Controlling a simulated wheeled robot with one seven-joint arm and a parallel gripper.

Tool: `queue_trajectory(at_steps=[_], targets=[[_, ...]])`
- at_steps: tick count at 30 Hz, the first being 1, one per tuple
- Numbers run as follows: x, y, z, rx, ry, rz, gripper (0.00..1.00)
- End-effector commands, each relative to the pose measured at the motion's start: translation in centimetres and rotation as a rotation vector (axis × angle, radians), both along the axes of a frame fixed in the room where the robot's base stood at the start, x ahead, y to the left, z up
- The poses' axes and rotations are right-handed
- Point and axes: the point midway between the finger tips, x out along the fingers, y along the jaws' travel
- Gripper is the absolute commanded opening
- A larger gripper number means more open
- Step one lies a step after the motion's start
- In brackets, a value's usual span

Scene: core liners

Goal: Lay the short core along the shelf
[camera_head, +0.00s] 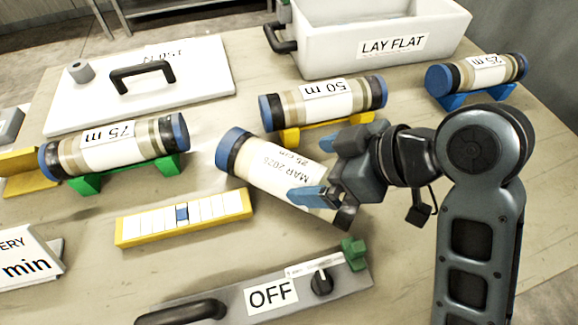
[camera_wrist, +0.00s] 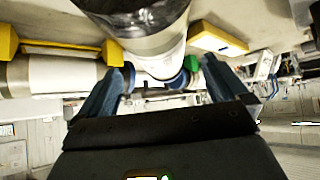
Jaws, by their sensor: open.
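A core liner (camera_head: 275,170) with a white label reading "MAR 2026 25 cm" and a blue end cap lies slantwise in mid-table, on no cradle that I can see. My gripper (camera_head: 322,172) is at its right end, fingers open on either side of it. In the wrist view a cylinder (camera_wrist: 150,50) runs between the open fingers (camera_wrist: 165,80). Whether the fingers touch it I cannot tell. The core's right end is partly hidden by my gripper. A white open tray (camera_head: 395,52) marked "LAY FLAT" stands at the back. I cannot tell which thing is the shelf.
Cores marked 75 m (camera_head: 115,150), 50 m (camera_head: 325,100) and 25 m (camera_head: 478,72) rest on green, yellow and blue cradles. A yellow-edged strip (camera_head: 130,238), a grey OFF panel (camera_head: 230,308) and a white handled lid (camera_head: 205,75) surround the middle.

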Motion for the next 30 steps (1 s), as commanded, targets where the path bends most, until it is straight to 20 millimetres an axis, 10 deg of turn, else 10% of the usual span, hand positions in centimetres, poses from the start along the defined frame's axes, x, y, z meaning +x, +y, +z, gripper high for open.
queue_trajectory(at_steps=[21,30], targets=[[2.0,3.1,-4.4,-0.001,-0.001,0.000,1.00],[2.0,3.1,-4.3,-0.001,-0.001,0.000,0.73]])
